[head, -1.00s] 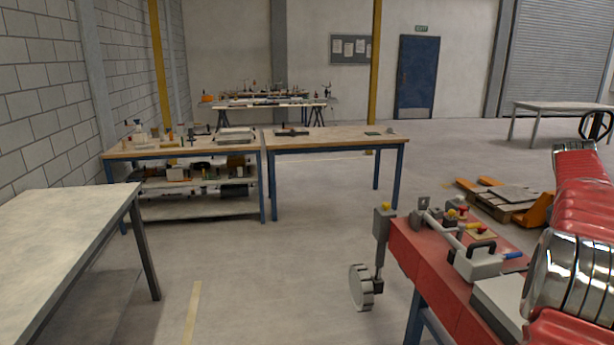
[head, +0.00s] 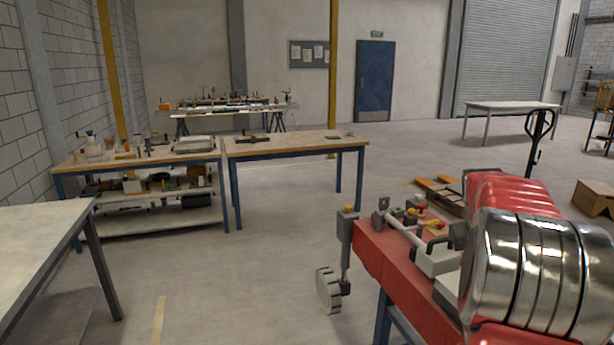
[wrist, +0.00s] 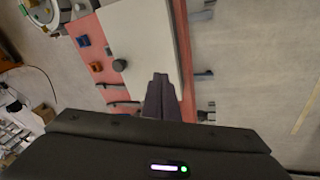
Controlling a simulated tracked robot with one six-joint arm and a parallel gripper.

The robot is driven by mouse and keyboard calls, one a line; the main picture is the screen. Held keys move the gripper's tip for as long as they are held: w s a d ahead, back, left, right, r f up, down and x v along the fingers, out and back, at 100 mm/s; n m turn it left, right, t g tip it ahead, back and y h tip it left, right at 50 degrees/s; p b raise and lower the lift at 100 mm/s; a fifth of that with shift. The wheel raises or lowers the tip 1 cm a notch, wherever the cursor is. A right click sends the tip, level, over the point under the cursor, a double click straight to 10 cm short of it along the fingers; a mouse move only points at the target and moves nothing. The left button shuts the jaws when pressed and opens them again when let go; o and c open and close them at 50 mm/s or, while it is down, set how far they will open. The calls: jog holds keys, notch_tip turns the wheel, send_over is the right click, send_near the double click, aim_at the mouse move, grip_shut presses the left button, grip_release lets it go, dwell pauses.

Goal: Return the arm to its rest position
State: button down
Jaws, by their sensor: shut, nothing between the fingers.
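My gripper (wrist: 160,96) shows in the wrist view as two dark fingers pressed together, shut and empty. It points over a pale flat panel (wrist: 140,40) on a red bench. I cannot tell its height above the panel. In the head view, my red arm with bright metal bands (head: 535,270) fills the lower right and hides part of the bench. The gripper itself is not visible in the head view.
The red bench (head: 385,260) carries valves, handles and a grey handwheel (head: 328,290) on its near left side. Wooden workbenches (head: 295,146) stand further back. A pale table (head: 30,240) is at the left. Open concrete floor lies between.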

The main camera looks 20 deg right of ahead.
jog(key=s+a+t+y, duration=0.1)
jog(key=a+t, duration=0.1)
jog(key=a, duration=2.3)
jog(key=s+a+n+t+y, duration=0.1)
jog(key=s+a, duration=0.4)
jog(key=a, duration=0.7)
jog(key=s+a+n+t+y, duration=0.1)
jog(key=s+a+n, duration=0.3)
jog(key=a, duration=0.9)
jog(key=shift+s+r+t+y, duration=0.3)
jog(key=shift+s+r+t, duration=0.15)
jog(key=shift+s, duration=0.65)
